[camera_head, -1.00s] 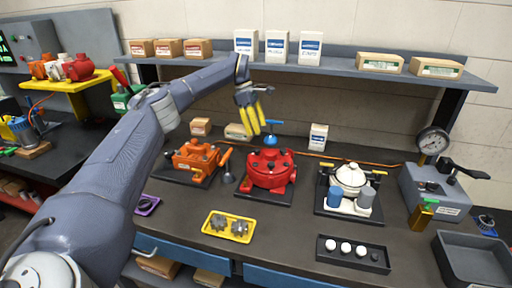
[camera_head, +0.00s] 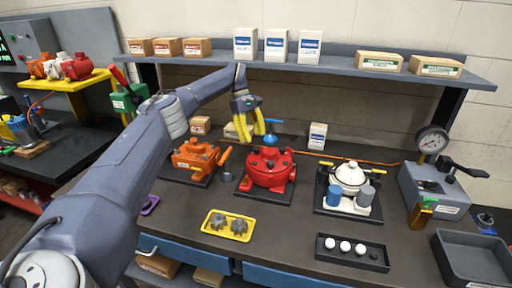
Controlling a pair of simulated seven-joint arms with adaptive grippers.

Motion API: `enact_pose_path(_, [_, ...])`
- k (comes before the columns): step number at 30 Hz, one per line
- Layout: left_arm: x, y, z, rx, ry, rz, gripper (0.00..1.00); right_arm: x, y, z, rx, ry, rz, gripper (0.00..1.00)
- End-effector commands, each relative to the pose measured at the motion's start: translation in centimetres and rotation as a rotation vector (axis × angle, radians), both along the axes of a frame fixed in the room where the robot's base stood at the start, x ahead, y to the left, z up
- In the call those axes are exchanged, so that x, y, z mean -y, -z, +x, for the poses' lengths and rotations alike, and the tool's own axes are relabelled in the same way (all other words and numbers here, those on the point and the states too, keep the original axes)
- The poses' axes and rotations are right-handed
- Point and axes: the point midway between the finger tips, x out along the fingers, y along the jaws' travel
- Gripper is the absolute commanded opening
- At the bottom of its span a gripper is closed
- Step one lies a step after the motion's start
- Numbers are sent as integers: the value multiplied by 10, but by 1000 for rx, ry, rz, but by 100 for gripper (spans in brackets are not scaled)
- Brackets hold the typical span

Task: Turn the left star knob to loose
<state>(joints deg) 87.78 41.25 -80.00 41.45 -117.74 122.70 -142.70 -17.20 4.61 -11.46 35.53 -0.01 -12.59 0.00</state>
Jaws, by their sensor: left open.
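My left gripper (camera_head: 250,137) is open and empty, with its yellow fingers spread and pointing down. In the picture it shows just above and left of the red motor housing (camera_head: 268,171), apart from it. The red housing has small dark fittings on top, and a blue-capped part (camera_head: 271,141) shows at its back edge. An orange housing (camera_head: 195,158) with an orange handle is to its left. A white-topped unit (camera_head: 350,178) is to its right. Two dark grey star-shaped pieces lie in a yellow tray (camera_head: 207,225). I cannot tell which part is the left star knob.
A shelf (camera_head: 330,67) with boxes runs behind the bench. A gauge stand (camera_head: 437,190), a black tray with white balls (camera_head: 321,250) and a grey bin (camera_head: 474,262) are at the right. The bench front between the trays is clear.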

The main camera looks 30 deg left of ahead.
Motion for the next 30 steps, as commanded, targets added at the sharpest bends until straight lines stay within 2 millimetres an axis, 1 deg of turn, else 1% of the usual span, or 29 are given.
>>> enact_pose_path(1, [2,8,-1,-2,2,-1,47,0,0,0,0,0,0,32])
enact_pose_path(6, [10,26,-3,-2,1,1,47,0,0,0,0,0,0,32])
enact_pose_path(12, [16,40,-4,-2,-1,0,47,0,0,0,0,0,0,32])
enact_pose_path(25, [17,43,-4,1,-1,1,47,0,0,0,0,0,0,32])
enact_pose_path(30, [17,43,-4,0,-2,1,27,0,0,0,0,0,0,32])
